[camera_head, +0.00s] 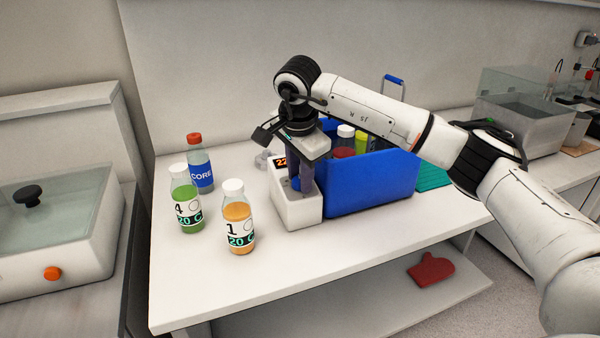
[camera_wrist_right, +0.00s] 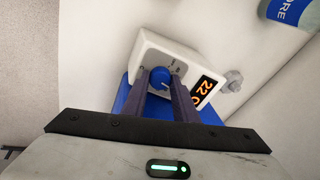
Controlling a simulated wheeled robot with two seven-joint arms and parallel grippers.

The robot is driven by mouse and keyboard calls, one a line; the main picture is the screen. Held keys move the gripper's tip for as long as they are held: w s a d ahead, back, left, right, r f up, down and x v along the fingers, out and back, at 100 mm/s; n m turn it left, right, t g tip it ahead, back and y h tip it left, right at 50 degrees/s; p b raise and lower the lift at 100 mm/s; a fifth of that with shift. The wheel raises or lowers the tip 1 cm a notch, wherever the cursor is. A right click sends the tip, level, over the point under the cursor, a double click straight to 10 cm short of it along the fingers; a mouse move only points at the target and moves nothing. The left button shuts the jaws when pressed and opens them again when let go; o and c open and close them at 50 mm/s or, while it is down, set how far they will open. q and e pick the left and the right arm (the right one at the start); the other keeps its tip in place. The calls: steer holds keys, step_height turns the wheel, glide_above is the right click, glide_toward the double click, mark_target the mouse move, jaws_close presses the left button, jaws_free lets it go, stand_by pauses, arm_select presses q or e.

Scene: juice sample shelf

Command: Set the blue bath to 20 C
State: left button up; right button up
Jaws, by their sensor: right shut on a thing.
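The blue bath (camera_head: 370,186) stands on the white table with a white control unit (camera_head: 297,208) at its left end. In the right wrist view the unit's orange display (camera_wrist_right: 206,88) reads 22, with part of the reading cut off. In the head view the display (camera_head: 281,162) is partly hidden by my right gripper. My right gripper (camera_head: 300,188) points down over the unit. In the right wrist view its fingers (camera_wrist_right: 161,82) are shut on the blue knob (camera_wrist_right: 160,78), one on each side. My left gripper is not in view.
Bottles with green (camera_head: 187,204) and orange (camera_head: 238,220) juice and a CORE bottle (camera_head: 201,168) stand left of the bath. Several bottles (camera_head: 345,138) are inside it. A red mitt (camera_head: 431,269) lies on the lower shelf. The table's front is clear.

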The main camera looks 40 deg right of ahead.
steer(key=shift+r+m, duration=0.1)
steer(key=shift+m, duration=0.5)
steer(key=o, duration=0.8)
steer(key=v, duration=1)
steer(key=shift+r+b, duration=0.15)
steer(key=shift+b, duration=0.15)
